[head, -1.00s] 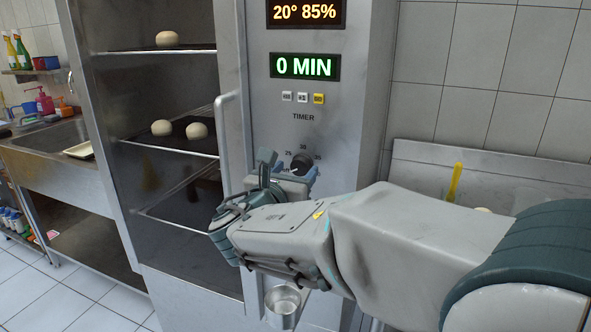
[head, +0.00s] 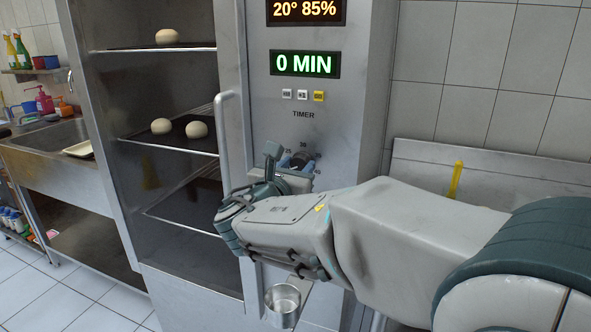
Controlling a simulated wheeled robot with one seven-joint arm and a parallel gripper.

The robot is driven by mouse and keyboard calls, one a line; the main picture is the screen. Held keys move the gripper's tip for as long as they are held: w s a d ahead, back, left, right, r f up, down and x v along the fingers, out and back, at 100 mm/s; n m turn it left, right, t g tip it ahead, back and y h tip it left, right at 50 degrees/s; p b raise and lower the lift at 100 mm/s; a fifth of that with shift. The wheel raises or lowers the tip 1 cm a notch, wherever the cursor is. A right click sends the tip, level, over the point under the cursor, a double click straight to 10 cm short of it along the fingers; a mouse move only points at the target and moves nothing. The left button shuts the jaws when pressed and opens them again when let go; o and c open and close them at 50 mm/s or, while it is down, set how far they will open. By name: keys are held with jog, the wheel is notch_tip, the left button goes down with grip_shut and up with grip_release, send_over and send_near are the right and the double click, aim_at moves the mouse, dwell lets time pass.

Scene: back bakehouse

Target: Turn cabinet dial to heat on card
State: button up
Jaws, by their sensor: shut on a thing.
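A green display (head: 305,64) above reads 0 MIN. An orange display (head: 305,11) at the top reads 20° 85%. No card is visible.
Several small buttons (head: 303,95) sit between the displays and dial. A vertical door handle (head: 233,145) stands close left of my gripper. A metal cup (head: 283,304) hangs below. Dough balls (head: 196,130) rest on the cabinet shelves.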

jog(key=m+b, duration=0.2)
jog(key=b, duration=0.1)
jog(key=m+b, duration=0.2)
jog(key=b, duration=0.1)
jog(key=shift+d+f+m, duration=0.1)
jog(key=shift+f+m, duration=0.2)
jog(key=shift+f, duration=0.05)
jog(key=m+b, duration=0.3)
jog(key=b, duration=0.2)
jog(key=shift+m, duration=0.3)
jog(key=m+b, duration=0.3)
jog(key=b, duration=0.1)
jog(key=shift+d+f+m+b, duration=0.1)
jog(key=shift+m+b, duration=0.2)
jog(key=m+b, duration=0.6)
jog(key=b, duration=0.1)
jog(key=m+b, duration=0.2)
jog(key=m, duration=0.1)
jog(key=shift+m+b, duration=0.3)
jog(key=shift+b, duration=0.1)
jog(key=shift+m+b, duration=0.65)
jog(key=shift+m, duration=0.25)
